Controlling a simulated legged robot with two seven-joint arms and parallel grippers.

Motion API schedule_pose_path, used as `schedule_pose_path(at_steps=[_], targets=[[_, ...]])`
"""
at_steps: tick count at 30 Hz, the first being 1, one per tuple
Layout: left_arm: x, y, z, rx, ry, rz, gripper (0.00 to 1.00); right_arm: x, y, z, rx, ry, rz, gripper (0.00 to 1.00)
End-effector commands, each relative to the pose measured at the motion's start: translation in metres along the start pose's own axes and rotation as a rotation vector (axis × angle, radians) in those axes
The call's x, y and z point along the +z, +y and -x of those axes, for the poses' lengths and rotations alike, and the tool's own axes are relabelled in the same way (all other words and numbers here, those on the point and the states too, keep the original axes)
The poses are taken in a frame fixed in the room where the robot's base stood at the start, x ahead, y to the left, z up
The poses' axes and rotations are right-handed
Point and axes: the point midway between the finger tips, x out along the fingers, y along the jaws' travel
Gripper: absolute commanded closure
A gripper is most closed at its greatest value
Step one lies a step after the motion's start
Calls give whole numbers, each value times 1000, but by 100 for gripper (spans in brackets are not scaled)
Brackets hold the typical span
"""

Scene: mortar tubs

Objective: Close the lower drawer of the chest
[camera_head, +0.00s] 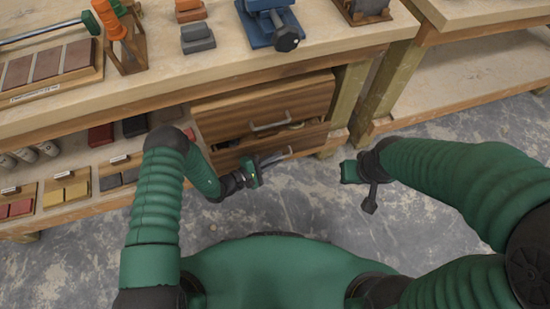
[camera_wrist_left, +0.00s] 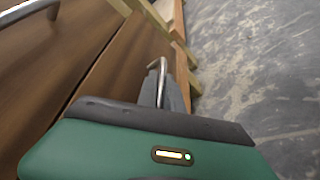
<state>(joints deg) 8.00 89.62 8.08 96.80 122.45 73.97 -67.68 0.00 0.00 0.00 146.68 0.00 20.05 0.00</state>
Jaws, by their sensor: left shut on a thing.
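The wooden chest (camera_head: 262,102) stands under the workbench, its upper drawer with a metal handle. Below it, the lower drawer (camera_head: 312,137) stands out a little; small items show in the dark gap above its front. My left gripper (camera_head: 272,160) is at the lower drawer's front, shut on its metal handle (camera_wrist_left: 161,80). In the left wrist view the bar runs in behind the green gripper body, which hides the fingertips' contact. My right gripper (camera_head: 368,190) hangs over the floor to the right, apart from the chest; its finger gap is not clear.
The workbench top (camera_head: 130,100) carries a blue vise (camera_head: 268,22), grey and orange blocks and a clamp. A lower shelf at left holds several trays of blocks. A bench leg (camera_head: 345,95) stands right of the chest. Open concrete floor (camera_head: 310,195) lies in front.

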Motion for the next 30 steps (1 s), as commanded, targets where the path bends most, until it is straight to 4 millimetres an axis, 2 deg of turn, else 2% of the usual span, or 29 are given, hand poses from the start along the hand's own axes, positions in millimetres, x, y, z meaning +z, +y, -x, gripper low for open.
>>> schedule_pose_path(at_steps=[3, 10, 20, 21, 22, 30], targets=[[-6, -1, -1, -4, 3, 0, 100, 1, 0, -3, 0, 0, 0, 80], [-32, 19, -13, -2, 3, 0, 100, 3, 0, -14, 0, 0, 0, 80], [-36, 24, -14, -2, 8, 0, 100, 3, 0, -14, 0, 0, 0, 80], [-36, 24, -14, -2, 8, -1, 84, 3, 0, -14, 0, 0, 0, 80], [-36, 24, -14, -1, 8, -1, 80, 3, 0, -14, 0, 0, 0, 80], [-34, 25, -14, 1, 4, -1, 80, 3, 0, -14, 0, 0, 0, 80]])
